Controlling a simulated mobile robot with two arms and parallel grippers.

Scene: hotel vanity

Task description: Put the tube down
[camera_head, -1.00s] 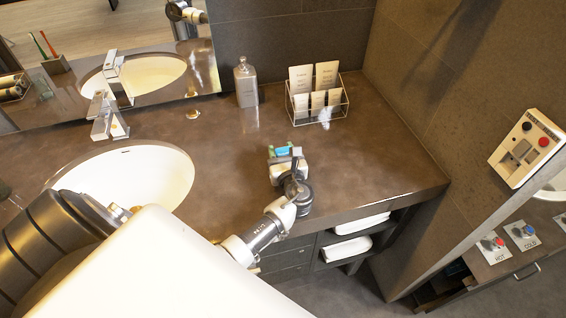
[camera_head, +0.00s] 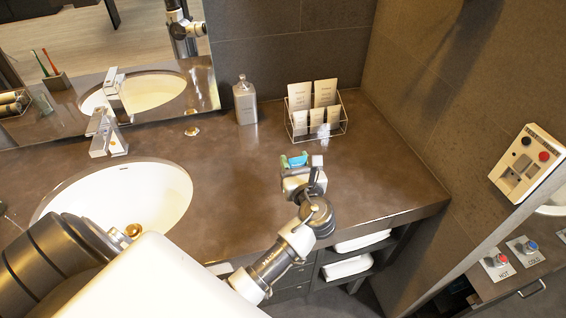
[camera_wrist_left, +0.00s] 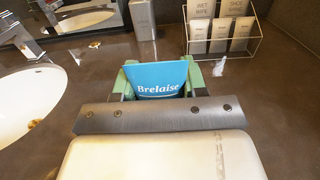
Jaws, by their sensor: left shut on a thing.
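The blue tube (camera_wrist_left: 156,80), with "Brelaise" printed in white, stands between the green fingers in the left wrist view. My left gripper (camera_head: 294,160) is shut on it over the open counter, in front of the wire rack. In the head view only a small bit of blue shows between the fingers. The tube's lower part is hidden by the gripper, and I cannot tell whether it touches the counter (camera_head: 375,170). My right gripper is not in view.
A wire rack (camera_head: 345,122) of packets and a grey bottle (camera_head: 245,103) stand at the back. The sink (camera_head: 160,190) and faucet (camera_head: 106,135) are to the left. Bare counter lies around the gripper, up to the wall and front edge at right.

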